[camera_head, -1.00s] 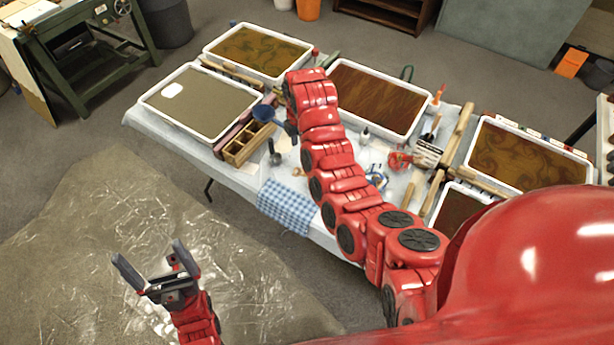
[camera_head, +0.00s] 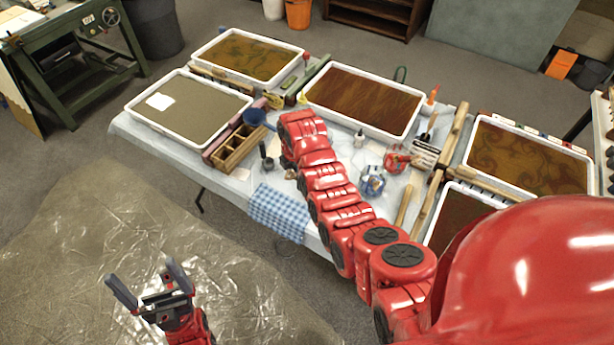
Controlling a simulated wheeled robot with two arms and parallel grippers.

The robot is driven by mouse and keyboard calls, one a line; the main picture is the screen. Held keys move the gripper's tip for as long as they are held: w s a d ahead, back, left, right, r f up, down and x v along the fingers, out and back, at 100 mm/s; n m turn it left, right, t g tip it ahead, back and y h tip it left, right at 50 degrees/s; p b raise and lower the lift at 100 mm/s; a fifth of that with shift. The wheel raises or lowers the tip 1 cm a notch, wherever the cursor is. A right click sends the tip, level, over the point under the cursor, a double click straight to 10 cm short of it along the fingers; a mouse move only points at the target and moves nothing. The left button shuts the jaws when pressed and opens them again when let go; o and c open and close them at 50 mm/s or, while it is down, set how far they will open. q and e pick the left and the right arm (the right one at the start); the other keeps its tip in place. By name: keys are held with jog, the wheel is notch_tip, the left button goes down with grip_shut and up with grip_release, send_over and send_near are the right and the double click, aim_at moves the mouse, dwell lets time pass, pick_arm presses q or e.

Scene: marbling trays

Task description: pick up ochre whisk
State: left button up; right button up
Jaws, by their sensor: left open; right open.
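I cannot make out an ochre whisk for certain. A small yellow item (camera_head: 303,98) lies by the left end of the back middle tray, too small to identify. A small tan item (camera_head: 290,174) lies beside my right arm and is equally unclear. My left gripper (camera_head: 142,277) is open and empty, over the plastic-covered floor in front of the table. My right arm reaches over the table's middle. Its gripper does not show; the arm's own links hide it and part of the tabletop.
White marbling trays (camera_head: 135,110) fill much of the table (camera_head: 233,185). A wooden divided box (camera_head: 238,148), a blue bowl (camera_head: 254,116), jars (camera_head: 372,182) and a checked cloth (camera_head: 280,210) crowd the middle. Wooden rods (camera_head: 453,135) lie at the right.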

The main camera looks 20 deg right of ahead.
jog(key=shift+d+f+p, duration=0.1)
jog(key=shift+f+p, duration=0.25)
jog(key=shift+f, duration=1.2)
jog(key=shift+c, duration=0.3)
grip_shut()
